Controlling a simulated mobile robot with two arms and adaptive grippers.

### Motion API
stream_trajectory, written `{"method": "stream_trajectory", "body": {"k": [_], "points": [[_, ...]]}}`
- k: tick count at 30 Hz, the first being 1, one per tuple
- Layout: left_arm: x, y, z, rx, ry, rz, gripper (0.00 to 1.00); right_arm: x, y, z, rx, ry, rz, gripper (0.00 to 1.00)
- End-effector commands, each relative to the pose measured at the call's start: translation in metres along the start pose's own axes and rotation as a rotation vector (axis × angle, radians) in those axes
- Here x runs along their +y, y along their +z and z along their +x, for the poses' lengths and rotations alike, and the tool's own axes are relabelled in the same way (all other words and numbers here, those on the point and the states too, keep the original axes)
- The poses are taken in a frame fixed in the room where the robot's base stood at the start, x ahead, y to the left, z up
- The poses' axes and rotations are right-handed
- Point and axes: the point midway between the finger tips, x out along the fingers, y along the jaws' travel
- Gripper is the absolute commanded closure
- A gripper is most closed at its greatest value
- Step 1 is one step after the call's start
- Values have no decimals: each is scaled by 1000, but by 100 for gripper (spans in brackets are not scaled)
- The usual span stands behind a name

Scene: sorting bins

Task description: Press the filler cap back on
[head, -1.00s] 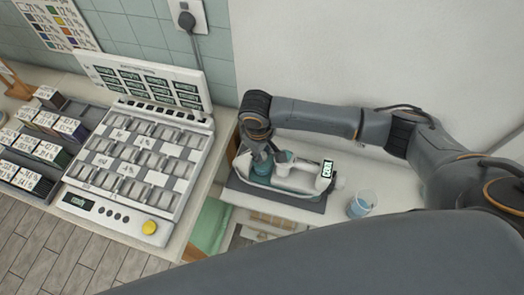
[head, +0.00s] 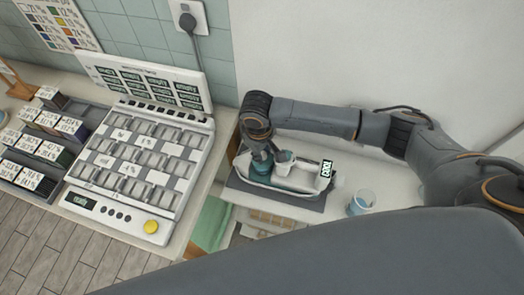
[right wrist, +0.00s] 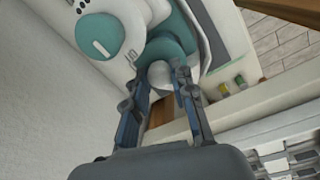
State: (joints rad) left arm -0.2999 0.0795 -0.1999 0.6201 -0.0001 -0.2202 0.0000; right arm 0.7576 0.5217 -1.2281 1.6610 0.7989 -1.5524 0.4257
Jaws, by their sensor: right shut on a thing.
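A white-and-teal appliance, iron-like in shape (head: 312,176), lies on a dark grey mat (head: 290,207) and has a small display at its right end. My right gripper (head: 262,167) is over its left end. In the right wrist view the fingertips of my right gripper (right wrist: 166,74) are shut on a small pale rounded piece (right wrist: 159,76), which looks like the filler cap. It is right against the teal part of the appliance (right wrist: 168,45); I cannot tell whether it is seated. A round teal dial (right wrist: 98,35) is beside it. My left gripper is not in view.
A clear cup with blue liquid (head: 360,202) stands to the right of the mat. A large sorting machine (head: 140,150) with a yellow button and a rack of small labelled boxes (head: 45,140) are at the left. A white wall rises close behind my right arm.

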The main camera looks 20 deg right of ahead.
Motion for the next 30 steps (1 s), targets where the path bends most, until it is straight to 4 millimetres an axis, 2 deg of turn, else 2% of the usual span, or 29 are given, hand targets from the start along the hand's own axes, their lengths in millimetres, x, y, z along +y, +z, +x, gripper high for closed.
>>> {"method": "stream_trajectory", "body": {"k": [1,2,5,14,17,20,30], "points": [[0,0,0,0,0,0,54,0,0,1,0,0,0,99],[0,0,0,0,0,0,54,0,0,0,0,0,0,69],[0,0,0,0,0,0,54,0,0,0,0,0,0,49],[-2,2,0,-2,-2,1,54,0,0,0,0,0,0,49],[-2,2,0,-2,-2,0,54,0,0,-6,1,0,0,49],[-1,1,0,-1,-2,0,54,0,-1,-19,3,0,0,49],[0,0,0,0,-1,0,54,0,-1,-90,4,1,-1,49]]}}
